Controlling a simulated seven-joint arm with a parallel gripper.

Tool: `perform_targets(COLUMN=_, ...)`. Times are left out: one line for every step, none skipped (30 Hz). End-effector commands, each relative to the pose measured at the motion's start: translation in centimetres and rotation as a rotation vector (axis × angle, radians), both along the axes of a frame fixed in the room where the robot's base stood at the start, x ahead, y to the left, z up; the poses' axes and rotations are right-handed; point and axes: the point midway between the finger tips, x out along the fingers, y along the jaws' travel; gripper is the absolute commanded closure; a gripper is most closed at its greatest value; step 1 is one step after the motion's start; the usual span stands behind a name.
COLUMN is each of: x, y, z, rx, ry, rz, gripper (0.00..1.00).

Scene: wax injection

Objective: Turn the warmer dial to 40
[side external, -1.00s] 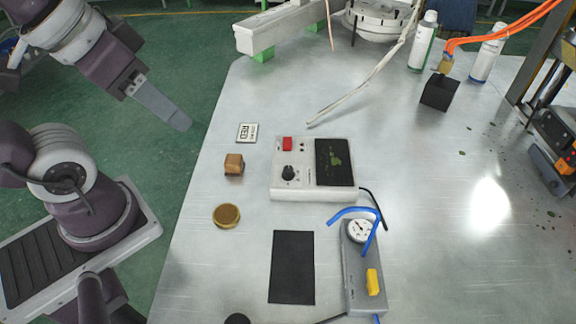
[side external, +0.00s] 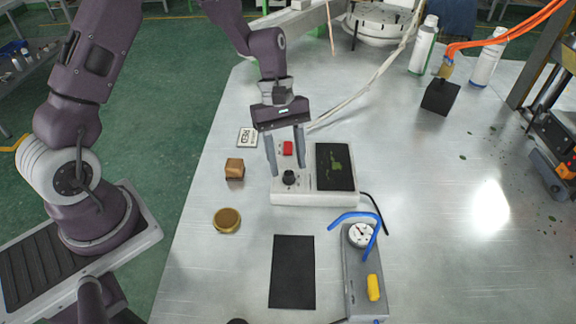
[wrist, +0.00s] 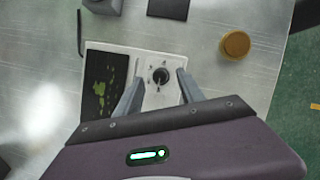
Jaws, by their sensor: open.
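The warmer (side external: 312,198) is a white box with a dark panel on its right, a red switch (side external: 288,148) and a black dial (side external: 289,177) in the side external view. The dial also shows in the wrist view (wrist: 160,76), with small marks around it that are too small to read. My gripper (side external: 287,172) is open above the warmer. Its two fingers point down on either side of the dial in the picture, and nothing is between them. I cannot tell how far above the dial the fingertips are. In the wrist view the red switch is hidden.
A wooden block (side external: 235,168), a white label card (side external: 247,138) and a round brass tin (side external: 227,220) lie left of the warmer. A black mat (side external: 293,272) and a grey gauge unit (side external: 362,270) with a blue hose are in front. The table right of the warmer is mostly clear.

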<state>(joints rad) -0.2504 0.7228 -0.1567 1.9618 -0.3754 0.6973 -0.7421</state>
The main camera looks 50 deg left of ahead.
Motion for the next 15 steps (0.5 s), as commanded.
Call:
perform_targets(x=-0.2, y=-0.2, z=-0.7, rx=-0.001, ry=0.003, rz=-0.001, gripper=0.54)
perform_targets(x=-0.2, y=-0.4, z=-1.0, rx=-0.001, ry=0.003, rz=-0.001, gripper=0.54)
perform_targets(x=-0.3, y=-0.5, z=-1.3, rx=0.000, ry=0.002, rz=-0.001, gripper=0.54)
perform_targets(x=-0.3, y=-0.6, z=-1.5, rx=0.000, ry=0.002, rz=-0.002, gripper=0.54)
perform_targets(x=-0.3, y=-0.6, z=-1.6, rx=0.000, ry=0.000, rz=-0.001, gripper=0.54)
perform_targets(x=-0.3, y=-0.7, z=-1.7, rx=0.000, ry=-0.001, rz=-0.002, gripper=0.54)
perform_targets(x=-0.3, y=-0.7, z=-1.7, rx=0.001, ry=-0.001, rz=-0.002, gripper=0.54)
perform_targets(x=-0.3, y=-0.7, z=-1.7, rx=0.001, ry=-0.001, rz=-0.002, gripper=0.54)
perform_targets(x=-0.3, y=-0.7, z=-1.7, rx=0.001, ry=-0.001, rz=-0.002, gripper=0.54)
perform_targets(x=-0.3, y=-0.7, z=-1.7, rx=0.001, ry=-0.001, rz=-0.002, gripper=0.54)
perform_targets(x=-0.3, y=-0.7, z=-1.7, rx=0.001, ry=-0.001, rz=-0.002, gripper=0.54)
perform_targets(x=-0.3, y=-0.7, z=-1.7, rx=0.000, ry=-0.001, rz=-0.003, gripper=0.56)
perform_targets(x=-0.3, y=-0.7, z=-1.7, rx=0.000, ry=-0.001, rz=-0.003, gripper=0.62)
perform_targets(x=-0.3, y=-0.6, z=-1.7, rx=0.000, ry=-0.001, rz=-0.003, gripper=0.68)
perform_targets(x=-0.3, y=-0.6, z=-1.7, rx=0.000, ry=-0.001, rz=-0.003, gripper=0.76)
